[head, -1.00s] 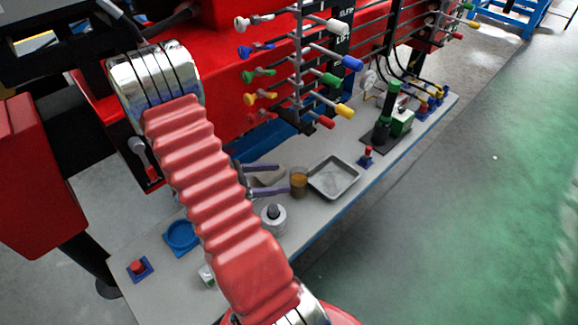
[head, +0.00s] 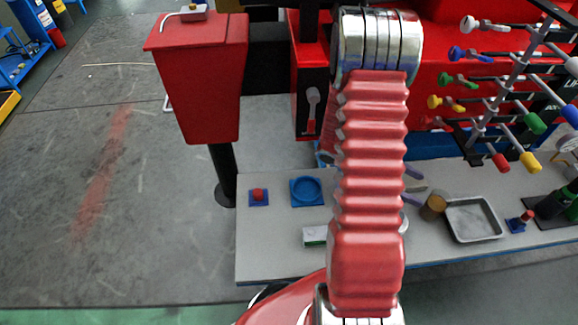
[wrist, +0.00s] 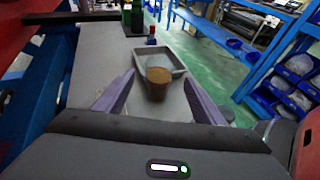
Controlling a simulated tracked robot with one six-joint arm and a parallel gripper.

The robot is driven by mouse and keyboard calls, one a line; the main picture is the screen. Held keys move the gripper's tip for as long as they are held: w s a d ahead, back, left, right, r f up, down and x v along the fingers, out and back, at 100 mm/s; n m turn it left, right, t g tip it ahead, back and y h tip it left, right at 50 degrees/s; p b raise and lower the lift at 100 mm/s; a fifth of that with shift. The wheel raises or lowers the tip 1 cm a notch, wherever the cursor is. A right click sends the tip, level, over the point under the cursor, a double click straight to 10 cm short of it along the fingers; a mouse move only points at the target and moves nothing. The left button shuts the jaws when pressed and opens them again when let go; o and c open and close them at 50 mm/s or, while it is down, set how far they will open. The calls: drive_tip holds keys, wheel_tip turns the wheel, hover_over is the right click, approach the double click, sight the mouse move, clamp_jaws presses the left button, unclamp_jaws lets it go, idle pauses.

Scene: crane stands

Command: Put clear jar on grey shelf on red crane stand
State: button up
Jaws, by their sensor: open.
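The jar (head: 433,207), with brown-orange contents or lid, appears upright at the near left edge of a metal tray. It also shows in the wrist view (wrist: 158,82). My gripper (head: 422,190) is open, its purple fingers partly hidden behind my red arm. In the wrist view my gripper (wrist: 159,76) has one finger on each side of the jar, with gaps visible between. The jar's base is hard to see. The grey shelf (head: 270,245) is a long bench surface along the front of the red crane stand (head: 440,135).
The metal tray (head: 473,219) lies right of the jar. A red button on a blue base (head: 258,196), a blue round dish (head: 306,190) and a green-white box (head: 314,236) lie on the left. Coloured levers (head: 500,85) overhang the right. The shelf's front left is bare.

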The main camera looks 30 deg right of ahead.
drive_tip(key=w+a+r+m+t+y, duration=0.2)
drive_tip(key=a+r+t, duration=0.3)
drive_tip(key=a, duration=0.8)
drive_tip(key=w+a+r+m+t+y, duration=0.3)
drive_tip(key=a+r+t+y, duration=0.1)
drive_tip(key=a+r, duration=0.6)
drive_tip(key=w+a+r+m+t+y, duration=0.2)
drive_tip(key=a+r+t, duration=0.4)
drive_tip(key=a, duration=0.9)
drive_tip(key=shift+w+a+r+m+t+y, duration=0.15)
drive_tip(key=shift+a+r+m+t+y, duration=0.25)
drive_tip(key=shift+r+m+y, duration=0.4)
